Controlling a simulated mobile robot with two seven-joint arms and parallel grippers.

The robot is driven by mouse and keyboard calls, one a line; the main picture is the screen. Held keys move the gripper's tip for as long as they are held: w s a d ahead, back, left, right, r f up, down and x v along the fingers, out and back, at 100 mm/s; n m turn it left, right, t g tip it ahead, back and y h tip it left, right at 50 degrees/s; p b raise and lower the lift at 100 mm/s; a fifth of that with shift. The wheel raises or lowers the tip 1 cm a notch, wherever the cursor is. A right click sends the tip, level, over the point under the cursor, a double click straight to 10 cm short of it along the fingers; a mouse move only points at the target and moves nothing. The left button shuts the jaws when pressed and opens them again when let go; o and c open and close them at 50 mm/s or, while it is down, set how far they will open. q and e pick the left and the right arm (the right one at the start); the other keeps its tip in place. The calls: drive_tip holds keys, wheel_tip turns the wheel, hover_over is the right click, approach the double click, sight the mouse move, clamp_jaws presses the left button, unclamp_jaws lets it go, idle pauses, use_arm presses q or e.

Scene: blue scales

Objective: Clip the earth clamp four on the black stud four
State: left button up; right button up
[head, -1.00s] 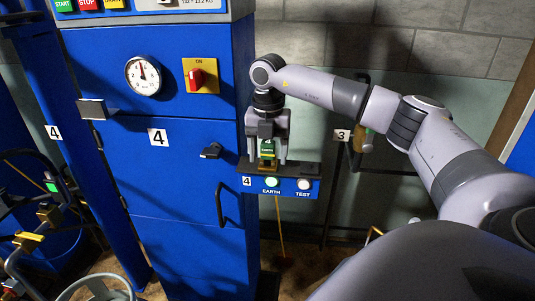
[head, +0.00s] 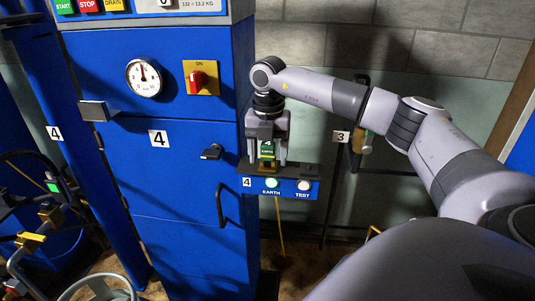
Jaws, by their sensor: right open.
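The earth clamp four (head: 267,150), with a green label reading 4 EARTH, stands upright on the dark shelf of the small blue box at the cabinet's right side. My right gripper (head: 267,157) points down over it, open, with one finger on each side of the clamp. I cannot tell whether the fingers touch it. The black stud four is not distinguishable; the clamp and the gripper cover that spot. I cannot see whether the clamp sits on the stud. My left gripper is not in view.
The green EARTH lamp (head: 271,183) and white TEST lamp (head: 303,185) are on the box front. The blue cabinet (head: 170,180) has a gauge (head: 143,78), a red switch (head: 197,79) and protruding handles (head: 221,205). A sign 3 (head: 341,137) is behind, to the right.

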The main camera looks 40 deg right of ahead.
sight(268, 143)
clamp_jaws()
drive_tip(key=shift+r, duration=0.15)
drive_tip(key=shift+r+p, duration=2.2)
drive_tip(key=shift+r, duration=0.65)
